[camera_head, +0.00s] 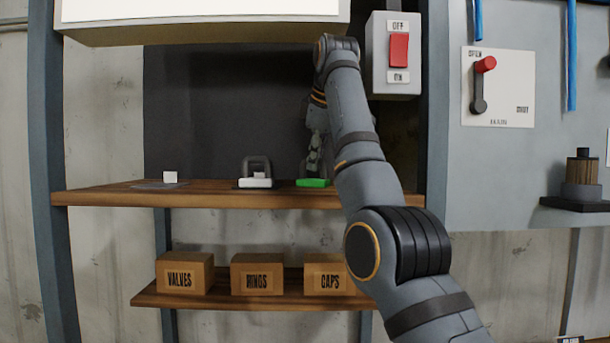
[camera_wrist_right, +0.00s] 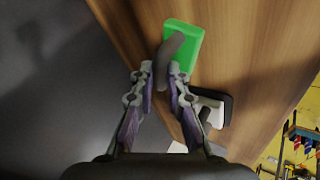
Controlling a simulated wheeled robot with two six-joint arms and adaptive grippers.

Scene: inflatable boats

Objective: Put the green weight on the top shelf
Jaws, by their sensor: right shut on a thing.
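The green weight (camera_head: 313,183) is at the upper wooden shelf (camera_head: 230,201), near its front edge and right of a white weight. In the right wrist view the green weight (camera_wrist_right: 187,40) shows its green block and a grey handle. My right gripper (camera_head: 315,157) is over the weight and shut on it at the handle; its fingers (camera_wrist_right: 162,68) show in the wrist view. I cannot tell whether the weight touches the shelf or is just above it. My left gripper is not in view.
A white weight (camera_head: 256,182) with a dark handle stands close by. Labelled boxes (camera_head: 185,273) fill the lower shelf (camera_head: 220,301). A switch box (camera_head: 399,52) hangs right of my forearm. A white panel (camera_head: 200,12) overhangs above.

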